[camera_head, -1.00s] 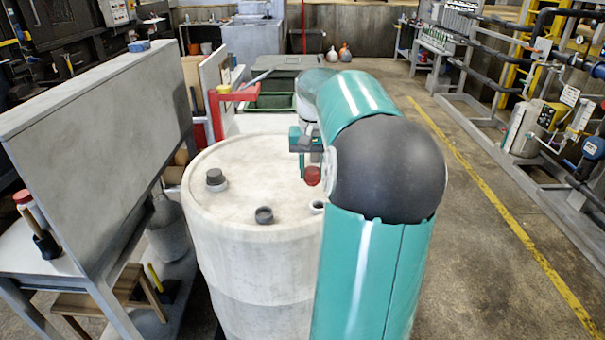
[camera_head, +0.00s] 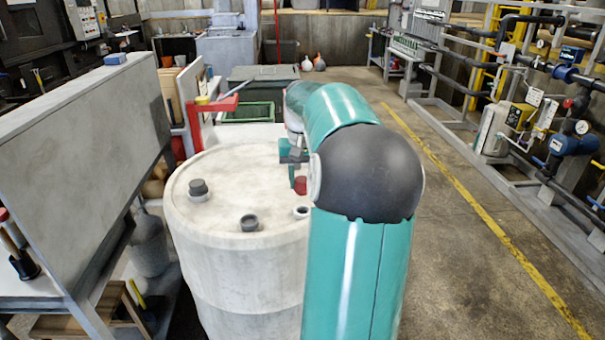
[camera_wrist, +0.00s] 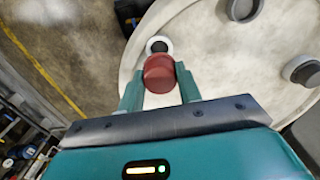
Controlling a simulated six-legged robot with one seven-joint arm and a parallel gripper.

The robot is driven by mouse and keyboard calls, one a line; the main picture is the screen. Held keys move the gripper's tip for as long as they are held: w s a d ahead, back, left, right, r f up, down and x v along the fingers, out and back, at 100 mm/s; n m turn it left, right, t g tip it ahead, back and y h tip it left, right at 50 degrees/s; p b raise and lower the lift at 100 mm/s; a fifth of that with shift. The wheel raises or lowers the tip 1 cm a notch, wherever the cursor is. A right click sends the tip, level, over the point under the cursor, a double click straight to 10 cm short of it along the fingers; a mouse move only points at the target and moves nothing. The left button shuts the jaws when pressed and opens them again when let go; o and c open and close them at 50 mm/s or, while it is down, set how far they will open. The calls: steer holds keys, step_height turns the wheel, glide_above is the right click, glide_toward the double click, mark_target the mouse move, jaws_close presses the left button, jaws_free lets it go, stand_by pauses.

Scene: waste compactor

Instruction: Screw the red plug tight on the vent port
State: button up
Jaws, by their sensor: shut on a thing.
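The red plug (camera_head: 300,186) is in my gripper above the lid of the pale drum (camera_head: 235,270). In the wrist view the plug (camera_wrist: 159,76) sits between the two green fingers of my gripper (camera_wrist: 159,82), which is shut on it. The vent port (camera_head: 301,212) is an open hole with a pale rim near the lid's edge. In the wrist view the port (camera_wrist: 157,44) shows just beyond the plug, partly covered by it. The plug is apart from the port, off to one side of it. My arm hides the right side of the drum.
A dark grey cap (camera_head: 198,188) and a dark open collar (camera_head: 249,223) stand on the lid. A grey panel (camera_head: 85,130) rises at the left. A red bracket (camera_head: 205,108) stands behind the drum. Open floor (camera_head: 455,270) lies to the right.

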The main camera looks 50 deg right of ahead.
steer(key=shift+f, duration=2.1)
steer(key=n, duration=0.4)
steer(key=shift+r, duration=0.1)
steer(key=shift+n, duration=0.5)
steer(key=n, duration=0.3)
steer(key=shift+n, duration=1.1)
steer(key=shift+n, duration=0.9)
steer(key=n, duration=0.3)
